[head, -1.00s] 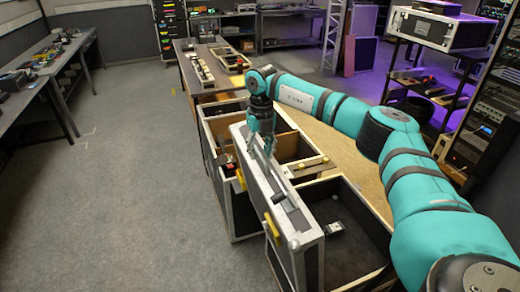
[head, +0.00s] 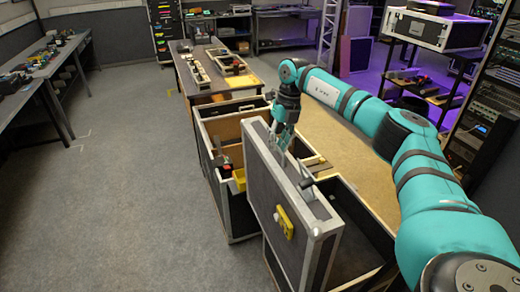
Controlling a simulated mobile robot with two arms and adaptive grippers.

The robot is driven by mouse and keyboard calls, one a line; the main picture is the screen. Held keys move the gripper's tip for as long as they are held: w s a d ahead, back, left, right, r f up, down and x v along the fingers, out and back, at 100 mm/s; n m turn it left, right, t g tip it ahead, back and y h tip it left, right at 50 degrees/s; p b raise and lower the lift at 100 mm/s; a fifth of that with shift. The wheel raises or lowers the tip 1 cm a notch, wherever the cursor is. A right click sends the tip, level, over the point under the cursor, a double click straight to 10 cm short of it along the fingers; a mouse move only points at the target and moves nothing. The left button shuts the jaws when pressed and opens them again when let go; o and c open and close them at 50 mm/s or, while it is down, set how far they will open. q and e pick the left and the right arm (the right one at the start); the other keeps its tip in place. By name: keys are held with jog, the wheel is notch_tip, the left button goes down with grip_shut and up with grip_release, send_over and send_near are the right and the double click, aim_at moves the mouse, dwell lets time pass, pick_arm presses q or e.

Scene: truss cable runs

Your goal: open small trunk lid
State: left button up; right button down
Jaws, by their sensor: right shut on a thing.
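The small trunk lid (head: 268,190) is a dark panel with silver metal edging and a yellow latch (head: 284,222) on its left-facing side. It stands steeply raised along the trunk's left part, its broad face towards the left. My right gripper (head: 283,143) points down at the far end of the lid's top edge and is shut on the lid there; the exact contact is partly hidden. The trunk (head: 362,205) shows an open dark interior to the right of the lid. The lid hides part of the trunk. My left gripper is not in view.
Another open case with wooden dividers (head: 225,130) stands just behind. A long table (head: 188,80) with small parts is beyond it. Workbenches (head: 45,75) line the left wall. A rack (head: 490,110) stands at the right. The grey floor (head: 120,210) at left is clear.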

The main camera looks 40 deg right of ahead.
jog(key=s+d+y, duration=0.1)
jog(key=d, duration=0.6)
jog(key=shift+s+d+r+y+p, duration=0.2)
jog(key=shift+s+y+p, duration=0.1)
jog(key=shift+s, duration=0.05)
jog(key=c, duration=1.4)
grip_release()
jog(key=v, duration=1.2)
jog(key=shift+s, duration=0.2)
jog(key=shift+f, duration=0.1)
